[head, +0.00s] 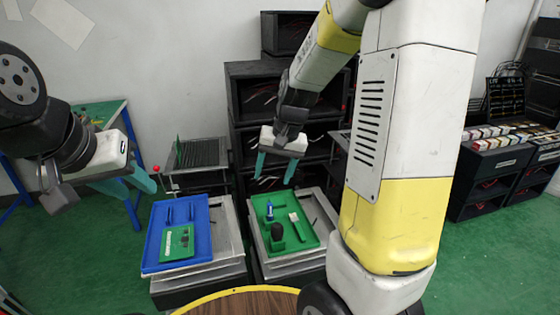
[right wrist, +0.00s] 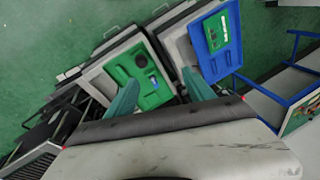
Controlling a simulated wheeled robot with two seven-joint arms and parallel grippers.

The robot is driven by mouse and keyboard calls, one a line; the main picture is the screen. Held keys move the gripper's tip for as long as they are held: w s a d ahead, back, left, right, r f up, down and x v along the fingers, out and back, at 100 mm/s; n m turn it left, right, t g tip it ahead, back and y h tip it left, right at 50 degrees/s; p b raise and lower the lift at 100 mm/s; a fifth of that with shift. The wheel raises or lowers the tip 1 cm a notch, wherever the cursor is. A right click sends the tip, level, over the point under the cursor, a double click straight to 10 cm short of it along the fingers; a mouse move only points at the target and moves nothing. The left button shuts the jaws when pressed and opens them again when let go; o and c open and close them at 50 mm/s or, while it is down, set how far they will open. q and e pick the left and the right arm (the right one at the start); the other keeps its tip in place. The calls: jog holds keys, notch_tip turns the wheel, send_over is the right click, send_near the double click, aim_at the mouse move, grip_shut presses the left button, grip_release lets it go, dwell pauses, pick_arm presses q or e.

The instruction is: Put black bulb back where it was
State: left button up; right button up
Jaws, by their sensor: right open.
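A dark, rounded black bulb (head: 276,230) stands in the green tray (head: 312,240) on the right-hand stand in the head view. A small blue-and-white piece (head: 269,210) and a white piece (head: 300,227) are in the same tray. My right gripper (head: 275,172) is open and empty, above and behind the green tray. In the right wrist view its fingers are spread, with the green tray (right wrist: 120,62) beyond them. A dark round spot there may be the bulb; I cannot tell. My left gripper (head: 146,194) is at the left, its teal fingers apart and empty.
A blue tray (head: 158,225) with a green plate (head: 177,243) sits on the stand to the left of the green tray. Black shelves (head: 240,100) stand behind. A round wooden top with yellow rim (head: 240,302) is in front. My right arm covers the right middle.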

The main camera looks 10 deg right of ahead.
jog(key=s+r+n+t, duration=0.3)
jog(key=s+r+t, duration=0.1)
jog(key=s+r, duration=0.9)
jog(key=s, duration=0.4)
jog(key=shift+s, duration=0.3)
